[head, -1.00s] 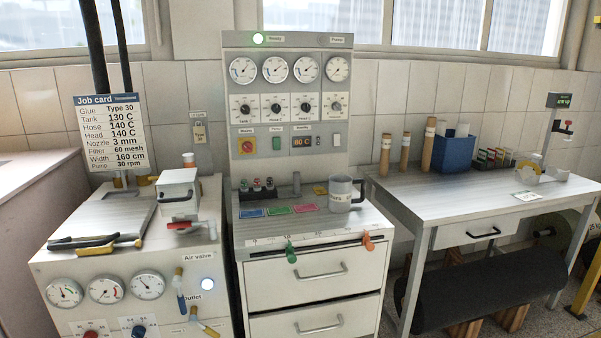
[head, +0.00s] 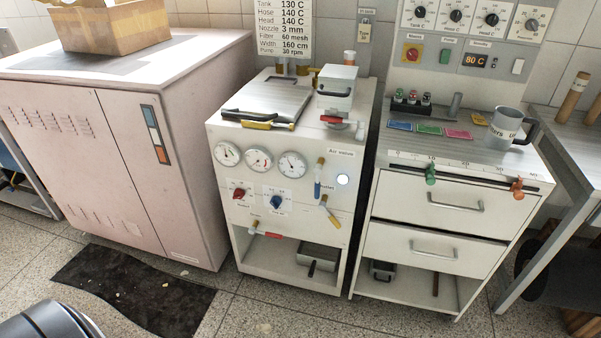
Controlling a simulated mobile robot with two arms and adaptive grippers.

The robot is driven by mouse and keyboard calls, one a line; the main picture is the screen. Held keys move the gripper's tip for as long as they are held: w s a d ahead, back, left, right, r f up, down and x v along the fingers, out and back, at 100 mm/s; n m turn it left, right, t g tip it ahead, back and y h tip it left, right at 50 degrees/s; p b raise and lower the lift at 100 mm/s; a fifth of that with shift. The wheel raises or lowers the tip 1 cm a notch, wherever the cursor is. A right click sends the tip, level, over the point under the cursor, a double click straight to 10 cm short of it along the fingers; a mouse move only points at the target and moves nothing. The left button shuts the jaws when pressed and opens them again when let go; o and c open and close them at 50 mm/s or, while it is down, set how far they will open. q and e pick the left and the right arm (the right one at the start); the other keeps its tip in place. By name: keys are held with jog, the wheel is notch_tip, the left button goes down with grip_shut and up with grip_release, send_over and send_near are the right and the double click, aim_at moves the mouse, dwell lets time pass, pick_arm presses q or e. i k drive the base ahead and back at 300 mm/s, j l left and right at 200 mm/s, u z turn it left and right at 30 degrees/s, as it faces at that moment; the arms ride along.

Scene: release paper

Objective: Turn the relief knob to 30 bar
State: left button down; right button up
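A white glue unit (head: 300,240) stands in the middle of the head view, with three round gauges on its front. Below the gauges are a red knob (head: 239,194) and a blue knob (head: 277,202), each on a small white scale plate. The lettering under the knobs is too small to read, so I cannot tell which is the relief knob or its setting. A yellow-handled valve with a blue part (head: 318,178) and another yellow-handled valve (head: 330,211) sit to their right. Neither of my grippers is in view.
A pinkish cabinet (head: 140,150) with a cardboard box (head: 118,28) stands left. A drawer unit (head: 440,215) with a grey mug (head: 503,125) stands right, beside a table. A dark mat (head: 135,290) lies on the floor. Open floor lies before the glue unit.

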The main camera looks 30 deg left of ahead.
aim_at(239, 193)
jog(key=u, duration=1.4)
